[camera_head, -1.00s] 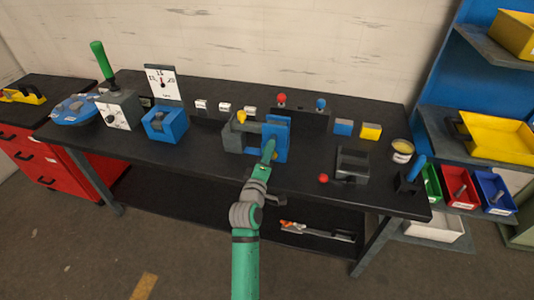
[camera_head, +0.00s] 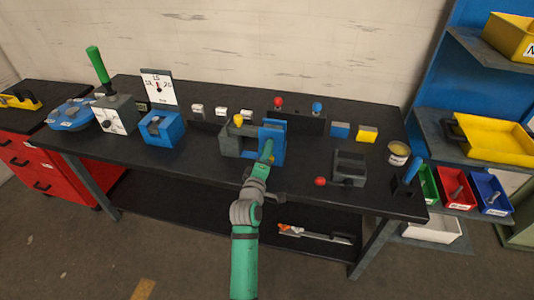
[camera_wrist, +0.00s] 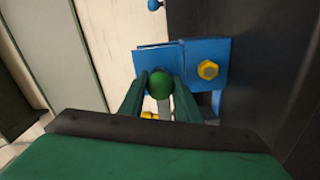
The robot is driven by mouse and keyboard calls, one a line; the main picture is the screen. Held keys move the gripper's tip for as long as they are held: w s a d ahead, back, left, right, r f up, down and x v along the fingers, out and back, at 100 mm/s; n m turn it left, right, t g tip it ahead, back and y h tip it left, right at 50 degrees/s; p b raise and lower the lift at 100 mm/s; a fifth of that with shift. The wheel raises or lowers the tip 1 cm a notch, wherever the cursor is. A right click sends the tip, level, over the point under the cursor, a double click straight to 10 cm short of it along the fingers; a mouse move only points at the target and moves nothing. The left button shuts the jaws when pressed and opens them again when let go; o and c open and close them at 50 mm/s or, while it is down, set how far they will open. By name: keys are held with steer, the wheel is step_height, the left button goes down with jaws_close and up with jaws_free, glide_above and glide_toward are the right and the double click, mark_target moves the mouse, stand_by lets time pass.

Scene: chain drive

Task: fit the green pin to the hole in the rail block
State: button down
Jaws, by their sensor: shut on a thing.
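The green pin's round end (camera_wrist: 160,84) shows in the wrist view between the two dark green fingers of my gripper (camera_wrist: 160,92), which is shut on it. A blue block (camera_wrist: 206,66) with a yellow hex bolt (camera_wrist: 208,70) lies just past the fingertips. Whether the pin is in a hole there cannot be seen, as the pin's far end is hidden. In the head view my gripper (camera_head: 267,152) is at the front face of the blue block (camera_head: 276,136), which stands against a grey fixture (camera_head: 232,142). I cannot tell for sure which part is the rail block.
A yellow knob (camera_head: 238,120) tops the grey fixture. A dark grey block (camera_head: 349,167) and red ball handle (camera_head: 320,181) stand right of my arm. A blue cradle (camera_head: 162,128) and dial box (camera_head: 115,114) stand left. The front bench strip between is clear.

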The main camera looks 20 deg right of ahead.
steer(key=shift+w+d, duration=0.2)
steer(key=shift+w, duration=0.05)
steer(key=shift+w+d, duration=0.25)
steer(key=shift+w, duration=0.15)
steer(key=shift+w+a, duration=0.1)
steer(key=shift+w, duration=0.05)
steer(key=c, duration=1.6)
jaws_free()
steer(key=o, duration=0.4)
steer(key=shift+d, duration=0.25)
